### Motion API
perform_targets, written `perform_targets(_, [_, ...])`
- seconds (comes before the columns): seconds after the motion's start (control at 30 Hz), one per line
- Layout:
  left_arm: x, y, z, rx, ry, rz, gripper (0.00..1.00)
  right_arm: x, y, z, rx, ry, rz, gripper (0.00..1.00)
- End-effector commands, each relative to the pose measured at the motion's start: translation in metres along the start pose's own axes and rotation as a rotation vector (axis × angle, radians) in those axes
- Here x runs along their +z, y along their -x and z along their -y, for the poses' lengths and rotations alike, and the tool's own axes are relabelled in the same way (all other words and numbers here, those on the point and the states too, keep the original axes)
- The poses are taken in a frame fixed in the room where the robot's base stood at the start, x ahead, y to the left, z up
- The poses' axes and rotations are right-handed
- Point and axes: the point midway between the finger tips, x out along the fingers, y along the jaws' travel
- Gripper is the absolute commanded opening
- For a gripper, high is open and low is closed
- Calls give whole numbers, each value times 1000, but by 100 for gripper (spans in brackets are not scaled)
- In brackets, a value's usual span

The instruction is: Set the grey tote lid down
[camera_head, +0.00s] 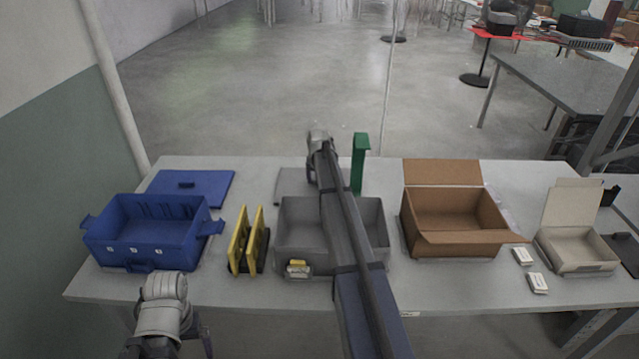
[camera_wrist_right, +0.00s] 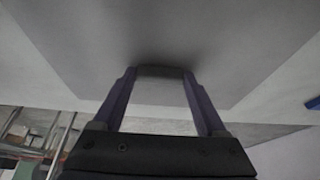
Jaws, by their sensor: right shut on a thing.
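The grey tote lid (camera_head: 291,184) is behind the grey tote (camera_head: 300,216) in the head view, partly hidden by my right arm. In the right wrist view the lid (camera_wrist_right: 85,45) is a flat grey sheet, and my right gripper (camera_wrist_right: 160,80) is shut on its handle (camera_wrist_right: 160,72). The lid appears level and close to the table top; I cannot tell whether it touches. The grey tote stands open, its middle covered by my right arm. My left gripper (camera_head: 180,340) is low at the table's front left, its fingers unclear.
A blue tote (camera_head: 150,238) and blue lid (camera_head: 192,188) are at left, beside yellow panels (camera_head: 247,240). A green post (camera_head: 359,163) stands right of the lid. An open brown carton (camera_head: 455,243), a small pale carton (camera_head: 577,258) and small white boxes (camera_head: 537,283) are at right.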

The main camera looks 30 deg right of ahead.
Motion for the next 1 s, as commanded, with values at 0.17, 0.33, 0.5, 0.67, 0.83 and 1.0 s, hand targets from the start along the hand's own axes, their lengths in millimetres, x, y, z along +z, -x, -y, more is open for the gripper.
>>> perform_targets(0.17, [0,0,0,0,0,0,100,0,0,0,0,0,0,5])
perform_targets(0.33, [0,-1,0,0,0,0,100,1,-1,0,0,0,0,83])
perform_targets(0.5, [0,-1,0,0,0,0,100,0,-1,0,0,0,0,100])
perform_targets(0.67, [0,-1,0,0,0,0,100,1,-1,0,0,0,0,100])
perform_targets(0.83, [0,1,0,0,0,0,100,-1,1,0,0,0,0,100])
perform_targets(1.0, [1,12,1,0,0,0,100,-1,13,0,0,0,0,100])
